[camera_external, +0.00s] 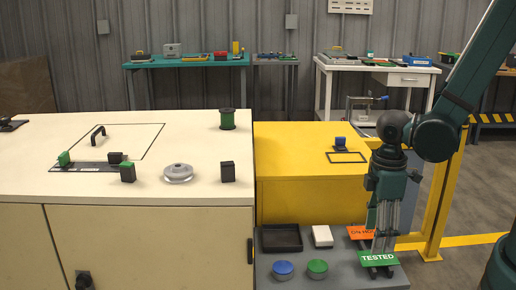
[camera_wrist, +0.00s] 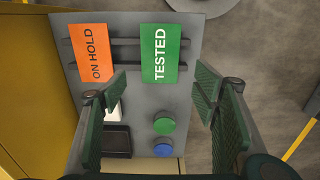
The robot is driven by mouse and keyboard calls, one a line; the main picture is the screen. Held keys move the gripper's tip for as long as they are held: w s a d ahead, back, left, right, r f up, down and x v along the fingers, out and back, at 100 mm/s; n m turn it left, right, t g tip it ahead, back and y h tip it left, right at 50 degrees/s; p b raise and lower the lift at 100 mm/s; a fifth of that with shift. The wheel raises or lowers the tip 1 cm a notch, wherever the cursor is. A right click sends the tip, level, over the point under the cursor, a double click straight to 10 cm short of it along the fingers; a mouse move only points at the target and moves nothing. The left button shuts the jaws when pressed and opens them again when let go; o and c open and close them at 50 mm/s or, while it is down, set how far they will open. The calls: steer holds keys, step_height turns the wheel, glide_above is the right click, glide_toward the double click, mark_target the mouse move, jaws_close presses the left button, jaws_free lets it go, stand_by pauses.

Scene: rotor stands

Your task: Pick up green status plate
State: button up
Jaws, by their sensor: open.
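The green status plate (camera_external: 378,258) reads "TESTED" and rests on dark rails at the right of the low grey stand. In the wrist view the green plate (camera_wrist: 160,53) lies ahead of the fingertips, right of the orange plate. My gripper (camera_external: 382,240) points down just above and behind the green plate in the external view. In the wrist view my gripper (camera_wrist: 162,75) has its fingers spread wide and nothing between them. The orange "ON HOLD" plate (camera_wrist: 94,53) lies beside the green one; it also shows in the external view (camera_external: 360,232), partly hidden by my fingers.
The grey stand (camera_external: 330,268) also bears a black tray (camera_external: 281,238), a white block (camera_external: 322,236), a blue button (camera_external: 283,269) and a green button (camera_external: 317,268). A cream cabinet (camera_external: 60,185) stands left and a yellow block (camera_external: 300,165) behind. A yellow post (camera_external: 442,205) is near my arm.

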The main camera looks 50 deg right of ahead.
mark_target(373, 258)
steer(key=shift+f, duration=0.45)
steer(key=shift+d+f+b, duration=0.1)
steer(key=shift+f+b, duration=1.2)
steer(key=shift+f, duration=1.3)
steer(key=shift+f+b, duration=0.25)
steer(key=shift+b, duration=0.1)
steer(key=shift+s, duration=0.1)
steer(key=c, duration=1.2)
